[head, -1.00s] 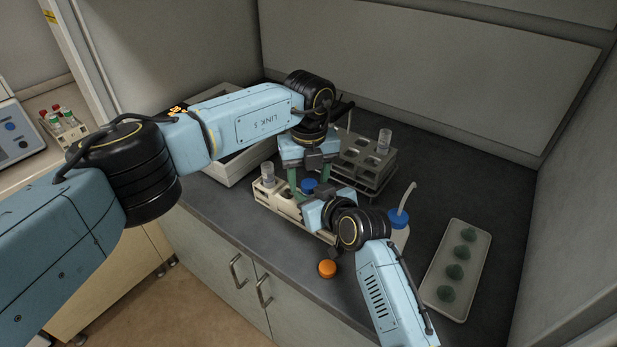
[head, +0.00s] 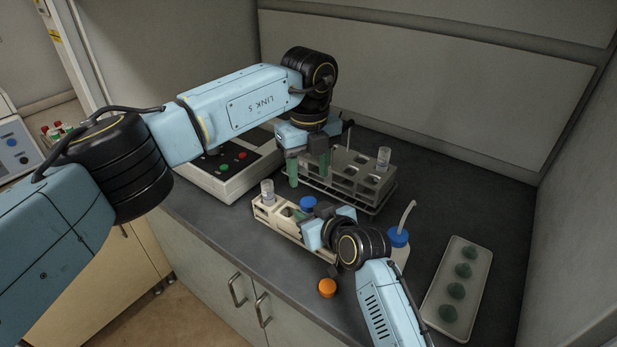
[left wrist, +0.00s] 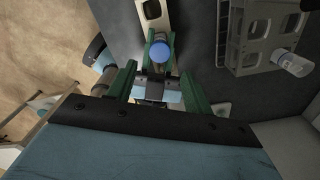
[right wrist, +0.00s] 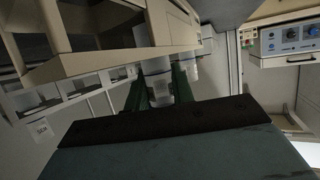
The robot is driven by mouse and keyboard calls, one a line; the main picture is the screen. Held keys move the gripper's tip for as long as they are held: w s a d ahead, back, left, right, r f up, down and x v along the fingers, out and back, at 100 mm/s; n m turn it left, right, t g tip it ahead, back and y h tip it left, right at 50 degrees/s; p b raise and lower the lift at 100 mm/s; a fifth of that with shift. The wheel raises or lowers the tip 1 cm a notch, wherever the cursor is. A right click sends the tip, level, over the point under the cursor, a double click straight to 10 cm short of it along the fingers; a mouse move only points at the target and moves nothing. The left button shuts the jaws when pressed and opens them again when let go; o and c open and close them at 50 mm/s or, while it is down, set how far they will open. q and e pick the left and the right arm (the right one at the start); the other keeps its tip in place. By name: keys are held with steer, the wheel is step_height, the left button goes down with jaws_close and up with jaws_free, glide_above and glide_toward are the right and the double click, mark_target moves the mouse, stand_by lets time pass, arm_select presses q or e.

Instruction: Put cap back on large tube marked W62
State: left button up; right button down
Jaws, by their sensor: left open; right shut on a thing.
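A blue cap (head: 308,203) sits at the top of a tube held at the front beige rack (head: 290,228). The blue cap also shows in the left wrist view (left wrist: 160,55). The labelled tube (right wrist: 160,88) shows in the right wrist view, but its marking is too small to read. My right gripper (right wrist: 160,92) is shut on this tube, beside the rack. My left gripper (head: 309,168) is open and empty, above and behind the blue cap, apart from it. How firmly the cap sits is hidden.
A grey rack (head: 345,178) with a clear tube (head: 384,158) stands behind. Another clear tube (head: 267,191) stands in the front rack. An orange cap (head: 327,288) lies near the front edge. A wash bottle (head: 399,240) and a tray of green items (head: 480,262) are at right.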

mark_target(309, 201)
arm_select(q)
steer(key=shift+r+n, duration=0.4)
steer(key=shift+f, duration=4.05)
steer(key=c, duration=1.1)
steer(key=shift+o, duration=0.2)
steer(key=m, duration=0.3)
steer(key=shift+m, duration=0.3)
